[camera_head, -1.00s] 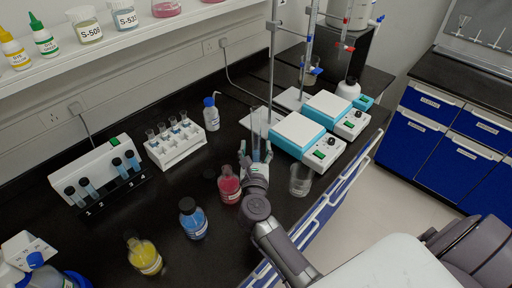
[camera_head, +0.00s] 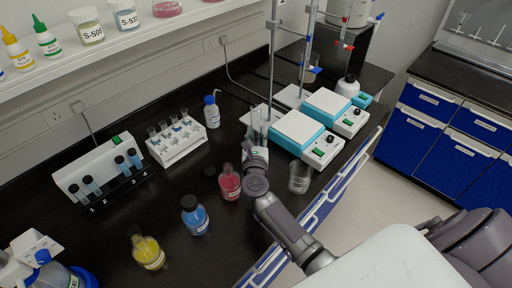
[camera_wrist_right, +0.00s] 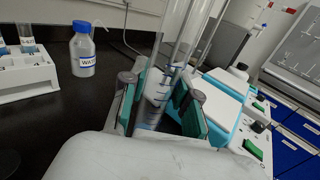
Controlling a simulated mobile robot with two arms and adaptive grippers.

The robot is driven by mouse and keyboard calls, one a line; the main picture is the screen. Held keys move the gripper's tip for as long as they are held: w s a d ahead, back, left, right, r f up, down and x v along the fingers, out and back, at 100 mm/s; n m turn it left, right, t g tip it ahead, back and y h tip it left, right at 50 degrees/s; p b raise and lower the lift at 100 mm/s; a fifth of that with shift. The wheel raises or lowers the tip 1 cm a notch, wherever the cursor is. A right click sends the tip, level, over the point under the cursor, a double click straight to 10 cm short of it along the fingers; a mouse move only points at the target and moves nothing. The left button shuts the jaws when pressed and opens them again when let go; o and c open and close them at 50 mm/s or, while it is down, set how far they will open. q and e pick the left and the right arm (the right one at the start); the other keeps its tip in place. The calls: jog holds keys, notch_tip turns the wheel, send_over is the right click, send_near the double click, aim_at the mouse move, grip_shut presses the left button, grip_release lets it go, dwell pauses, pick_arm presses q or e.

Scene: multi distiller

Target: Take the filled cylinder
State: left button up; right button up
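The cylinder (camera_head: 255,122) is a tall clear graduated tube, upright on the black bench beside the left hotplate. In the right wrist view the cylinder (camera_wrist_right: 152,100) shows printed marks and clear, faintly bluish liquid. My right gripper (camera_head: 255,147) reaches it from the front. In the wrist view its green-padded fingers (camera_wrist_right: 160,92) stand on both sides of the cylinder, drawn in around it and apparently shut on it. The cylinder's foot is hidden behind the gripper. My left gripper is not in view.
Two white-and-teal hotplates (camera_head: 297,133) (camera_head: 327,104) with stands and burettes are close on the right. A beaker (camera_head: 300,178), a red bottle (camera_head: 229,184), a blue bottle (camera_head: 195,215) and a yellow bottle (camera_head: 147,252) stand nearby. A tube rack (camera_head: 178,150) and water bottle (camera_head: 211,112) are behind left.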

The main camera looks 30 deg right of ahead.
grip_shut()
jog(key=shift+r, duration=0.15)
